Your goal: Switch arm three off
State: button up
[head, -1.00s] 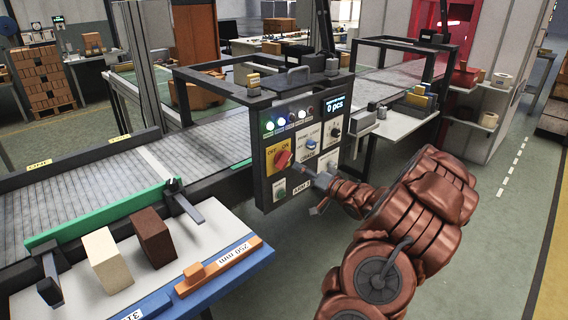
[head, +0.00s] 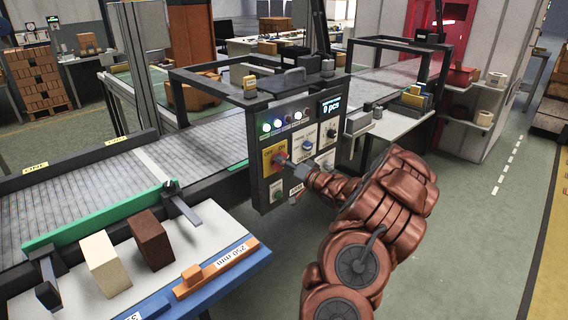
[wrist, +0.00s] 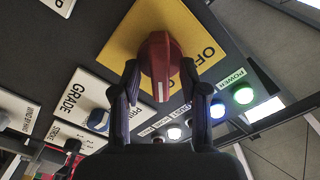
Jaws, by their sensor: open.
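A red rotary switch (head: 279,158) sits on a yellow plate (head: 267,163) on the dark control panel. In the wrist view the red switch (wrist: 160,60) stands between my two fingers, its white line toward the bottom of the picture. Part of the word OFF shows on the yellow plate (wrist: 192,22). My gripper (wrist: 160,78) is open around the switch, one finger on each side; I cannot tell whether they touch it. In the head view my gripper (head: 291,166) reaches the panel and hides part of the switch.
A GRADE knob (wrist: 98,120) is beside the yellow plate. A lit green POWER lamp (wrist: 243,95) and other lamps are on the other side. The panel display (head: 331,105) reads 0 pcs. The floor at right is clear.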

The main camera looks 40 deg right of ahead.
jog(key=shift+c, duration=0.4)
grip_shut()
jog(key=shift+w+a, duration=0.1)
jog(key=shift+a, duration=0.05)
jog(key=shift+f, duration=0.1)
jog(key=shift+a+n+b, duration=0.1)
jog(key=shift+n+b, duration=7.9)
jog(key=shift+n, duration=1)
